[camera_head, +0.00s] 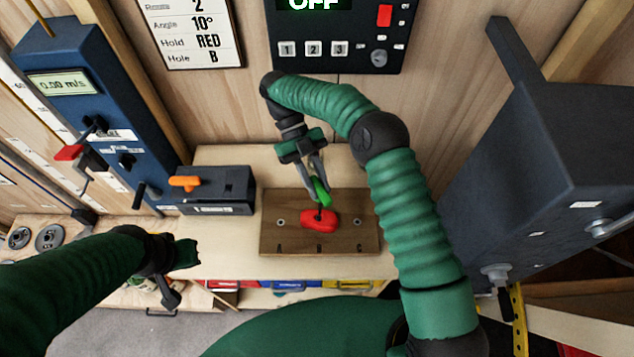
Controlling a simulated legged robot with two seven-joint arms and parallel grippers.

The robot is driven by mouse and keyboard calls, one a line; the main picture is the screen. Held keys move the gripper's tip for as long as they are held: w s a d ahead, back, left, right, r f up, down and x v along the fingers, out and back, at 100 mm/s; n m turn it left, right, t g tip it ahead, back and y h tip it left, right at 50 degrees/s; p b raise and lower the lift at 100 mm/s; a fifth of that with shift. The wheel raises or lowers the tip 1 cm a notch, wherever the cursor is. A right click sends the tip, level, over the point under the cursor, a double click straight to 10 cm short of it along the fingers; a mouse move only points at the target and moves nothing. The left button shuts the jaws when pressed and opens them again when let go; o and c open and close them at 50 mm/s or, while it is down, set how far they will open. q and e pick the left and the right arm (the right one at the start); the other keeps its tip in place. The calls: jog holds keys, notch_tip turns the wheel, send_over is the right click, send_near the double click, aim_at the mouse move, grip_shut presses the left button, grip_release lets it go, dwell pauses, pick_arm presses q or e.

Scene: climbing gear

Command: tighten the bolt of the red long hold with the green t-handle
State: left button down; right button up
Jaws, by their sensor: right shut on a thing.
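The red long hold (320,221) lies on a brown wooden board (350,238) marked A, B and C, at the middle position B. The green t-handle (321,190) stands above the red hold, its dark shaft reaching down to the hold. My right gripper (318,186) is shut on the green handle, coming from above and behind. The bolt itself is hidden by the shaft and hold. My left gripper (184,270) is at the lower left, away from the board, and its fingers are not clear.
A dark box with an orange handle (186,183) stands left of the board. A blue unit (90,100) with a display is at the left. A control panel (340,40) reading OFF and a sign (195,30) are behind. A large grey box (545,190) is at the right.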

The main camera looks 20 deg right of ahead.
jog(key=shift+a, duration=0.1)
grip_shut()
pick_arm(q)
jog(key=shift+a, duration=0.3)
pick_arm(e)
jog(key=shift+a+r, duration=0.1)
jog(key=shift+a, duration=0.15)
jog(key=shift+d+f+b, duration=0.2)
jog(key=shift+f+b, duration=0.25)
jog(key=shift+f, duration=0.65)
pick_arm(q)
jog(key=shift+d+f, duration=0.2)
jog(key=shift+f, duration=0.25)
pick_arm(e)
jog(key=shift+w+d, duration=0.1)
jog(key=shift+d, duration=0.05)
jog(key=shift+f, duration=0.1)
